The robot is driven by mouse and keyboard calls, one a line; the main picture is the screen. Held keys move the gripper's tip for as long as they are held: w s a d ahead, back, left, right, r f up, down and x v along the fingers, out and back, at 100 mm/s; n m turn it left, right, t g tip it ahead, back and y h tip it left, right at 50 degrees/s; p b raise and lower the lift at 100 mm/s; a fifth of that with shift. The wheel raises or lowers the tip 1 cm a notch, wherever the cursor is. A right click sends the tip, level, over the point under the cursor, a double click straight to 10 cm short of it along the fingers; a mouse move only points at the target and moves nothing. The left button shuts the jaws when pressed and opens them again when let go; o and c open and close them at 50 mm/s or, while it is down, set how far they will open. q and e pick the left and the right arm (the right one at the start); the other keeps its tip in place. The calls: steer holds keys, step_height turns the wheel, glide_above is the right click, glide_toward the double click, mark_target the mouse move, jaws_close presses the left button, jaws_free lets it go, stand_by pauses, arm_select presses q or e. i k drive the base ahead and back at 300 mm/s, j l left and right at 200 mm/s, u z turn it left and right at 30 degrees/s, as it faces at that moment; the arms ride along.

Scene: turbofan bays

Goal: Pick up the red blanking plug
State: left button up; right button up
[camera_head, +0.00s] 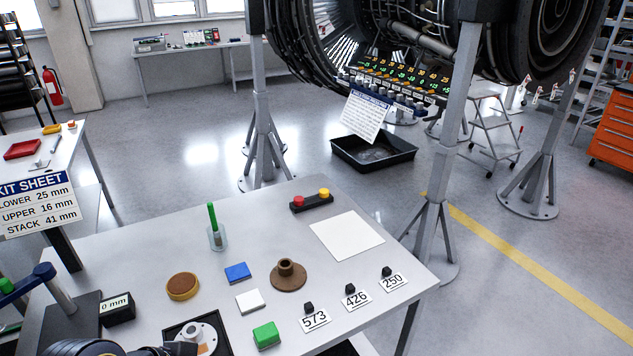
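A small red plug (298,201) stands in a black two-place holder (312,204) near the back of the light grey table. A yellow plug (324,193) stands in the same holder, to its right. Dark parts of my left arm show at the bottom left edge, with what looks like the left gripper (177,349) beside a flanged metal part. It is well in front of the red plug, and its fingers are cut off by the frame. My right gripper is not in view.
A green rod in a clear cup (217,236), blue block (237,272), white block (250,301), green block (266,334), brown flanged part (288,275) and number cards (356,298) stand between. Engine stands rise behind.

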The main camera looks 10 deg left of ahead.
mark_target(299, 200)
steer(key=i+l+z, duration=0.1)
steer(key=l, duration=0.2)
steer(key=i+l+z, duration=0.1)
steer(key=l, duration=0.2)
steer(key=i+l+z, duration=0.1)
steer(key=l, duration=0.2)
steer(key=i+l+z, duration=1)
steer(key=i, duration=0.25)
steer(key=i+u, duration=0.25)
steer(key=i, duration=0.25)
steer(key=i+l+u, duration=0.25)
steer(key=i, duration=0.2)
steer(key=i+j+u, duration=0.15)
steer(key=u, duration=0.3)
steer(key=i+u, duration=0.65)
steer(key=u, duration=0.25)
steer(key=i+l+u, duration=0.1)
steer(key=i+u, duration=0.15)
steer(key=u, duration=0.2)
steer(key=i+j+u, duration=0.2)
steer(key=i+u, duration=0.25)
steer(key=i+j+u, duration=0.1)
steer(key=i+u, duration=0.25)
steer(key=u, duration=0.15)
steer(key=i+j, duration=0.15)
steer(key=i, duration=0.15)
steer(key=i+j+z, duration=0.1)
steer(key=i, duration=0.15)
